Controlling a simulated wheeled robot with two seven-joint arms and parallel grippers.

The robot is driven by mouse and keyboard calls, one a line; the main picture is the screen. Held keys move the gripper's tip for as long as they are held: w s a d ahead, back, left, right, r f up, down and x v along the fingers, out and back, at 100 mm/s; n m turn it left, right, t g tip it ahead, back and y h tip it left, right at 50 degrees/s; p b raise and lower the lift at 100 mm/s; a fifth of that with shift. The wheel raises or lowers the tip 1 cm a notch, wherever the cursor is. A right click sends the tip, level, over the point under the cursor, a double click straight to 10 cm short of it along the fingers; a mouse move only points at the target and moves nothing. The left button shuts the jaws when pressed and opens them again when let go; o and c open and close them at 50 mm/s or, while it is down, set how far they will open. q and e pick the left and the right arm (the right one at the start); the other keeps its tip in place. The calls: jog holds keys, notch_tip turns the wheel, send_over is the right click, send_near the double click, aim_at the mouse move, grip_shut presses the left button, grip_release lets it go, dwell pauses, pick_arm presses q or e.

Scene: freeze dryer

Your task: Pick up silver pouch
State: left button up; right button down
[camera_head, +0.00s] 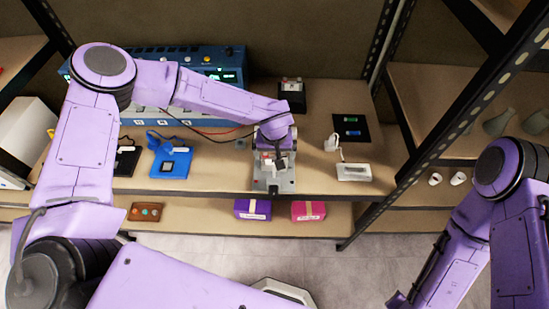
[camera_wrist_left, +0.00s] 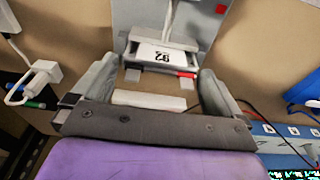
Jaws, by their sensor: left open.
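My left gripper (camera_head: 272,158) hangs over a grey bench device (camera_head: 284,185) at the middle front of the upper shelf. In the left wrist view the gripper (camera_wrist_left: 150,82) is open, its two grey fingers spread apart. A white piece with a printed black number (camera_wrist_left: 162,56) sits on the grey device (camera_wrist_left: 185,15) just beyond the fingertips. A pale strip (camera_wrist_left: 150,99) lies between the fingers, near the palm. I cannot make out for certain which of these, if any, is the silver pouch. My right arm shows at the right edge; its gripper is outside the picture.
A blue instrument (camera_head: 215,60) stands behind my left arm. A blue device (camera_head: 170,160) is to the left. A white device (camera_head: 354,172) and a dark pad (camera_head: 351,128) are to the right. Purple (camera_head: 253,210) and pink (camera_head: 308,211) boxes lie on the lower shelf. A shelf post (camera_head: 387,190) stands right.

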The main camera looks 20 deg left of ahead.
pick_arm(q)
jog(key=c, duration=0.9)
jog(key=shift+o, duration=0.2)
